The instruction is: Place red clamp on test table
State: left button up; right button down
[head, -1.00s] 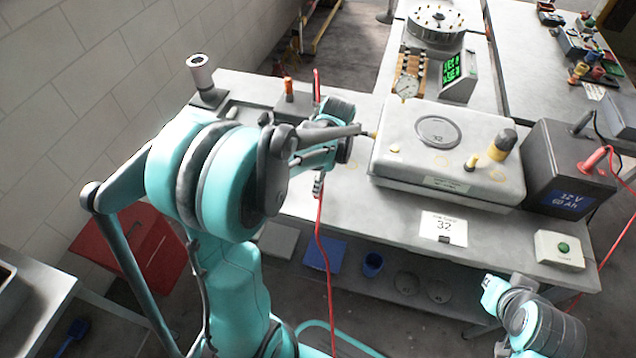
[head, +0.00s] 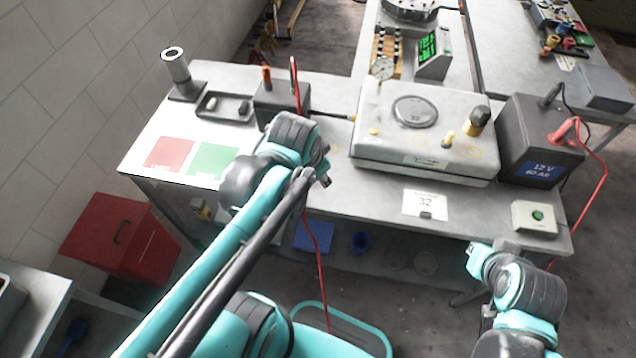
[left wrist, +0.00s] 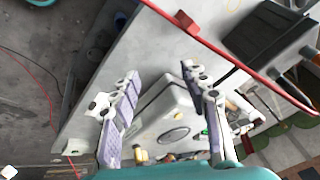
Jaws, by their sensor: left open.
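A red clamp (head: 566,133) with a red cable sits on the black 12 V battery (head: 540,145) at the right of the test table (head: 350,190). A second thin red cable (head: 318,255) hangs over the table's front edge, passing behind my left gripper (head: 322,178). A thicker red piece (head: 294,80) stands above that cable by a dark box; I cannot tell whether it is a clamp. In the left wrist view the gripper (left wrist: 160,72) is open and empty above the table, with a red cable (left wrist: 245,65) crossing beyond the fingertips. My right gripper (head: 480,258) is low at the right, its fingers unclear.
A pale machine with a round disc (head: 415,111) fills the table's middle. A dark box (head: 280,102) and a grey post (head: 176,70) stand at the left. Red (head: 168,153) and green (head: 213,160) patches mark a clear table area. A red cabinet (head: 118,240) stands below.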

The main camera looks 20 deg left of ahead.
pick_arm(q)
jog(key=s+n, duration=0.1)
jog(key=s+d+n+t, duration=0.1)
jog(key=n, duration=0.1)
jog(key=s+d+n+t, duration=0.1)
jog(key=shift+d+f+n+h, duration=0.1)
jog(key=shift+f+n+h, duration=0.2)
jog(key=shift+f+n, duration=0.1)
jog(key=shift+f+b, duration=0.9)
